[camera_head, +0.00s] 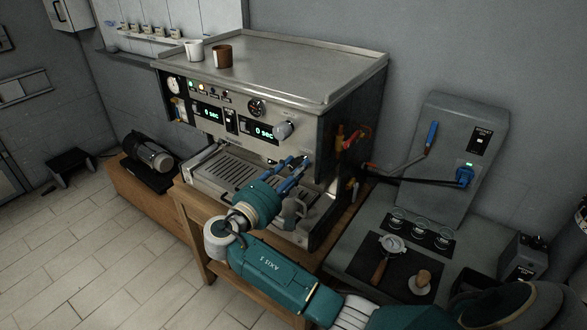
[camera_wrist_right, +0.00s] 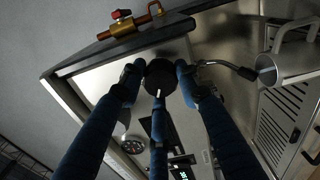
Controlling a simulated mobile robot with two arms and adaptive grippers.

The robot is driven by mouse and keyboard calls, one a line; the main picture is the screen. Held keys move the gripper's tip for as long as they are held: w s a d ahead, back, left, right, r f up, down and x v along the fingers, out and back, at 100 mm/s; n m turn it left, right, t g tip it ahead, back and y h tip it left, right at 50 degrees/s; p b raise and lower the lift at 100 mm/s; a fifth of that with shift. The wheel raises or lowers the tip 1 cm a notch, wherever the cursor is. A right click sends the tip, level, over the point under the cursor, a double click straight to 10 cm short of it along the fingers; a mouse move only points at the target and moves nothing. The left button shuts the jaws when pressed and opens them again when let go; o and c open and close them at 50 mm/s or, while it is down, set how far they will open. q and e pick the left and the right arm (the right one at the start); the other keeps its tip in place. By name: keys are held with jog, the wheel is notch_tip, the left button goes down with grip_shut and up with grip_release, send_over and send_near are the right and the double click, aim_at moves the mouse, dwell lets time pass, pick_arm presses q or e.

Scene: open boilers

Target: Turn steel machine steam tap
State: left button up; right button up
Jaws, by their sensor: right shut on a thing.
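The steel coffee machine (camera_head: 270,65) stands on a wooden stand. Its steam tap shows in the right wrist view as a round black knob (camera_wrist_right: 160,75) with a white mark, on the steel front. My right gripper (camera_head: 301,162) reaches the right part of the machine's front with its blue fingers. In the right wrist view the fingertips are around the black knob, and the gripper is shut on it. In the head view the fingers hide most of that spot. A bent steam pipe (camera_wrist_right: 228,66) runs beside the knob. My left gripper is not in view.
A metal jug (camera_head: 294,211) stands on the drip tray below my gripper. A light knob (camera_head: 284,130) is above the fingers. A red-handled valve (camera_head: 356,138) sits at the machine's right side. Two cups stand on top. A grey unit (camera_head: 445,150) is to the right.

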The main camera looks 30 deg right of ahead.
jog(key=shift+s+d+f, duration=0.1)
jog(key=shift+s+f, duration=0.1)
jog(key=shift+f, duration=0.1)
jog(key=o, duration=1.1)
jog(key=shift+s+d+r, duration=0.1)
jog(key=shift+r, duration=0.15)
jog(key=v, duration=1.2)
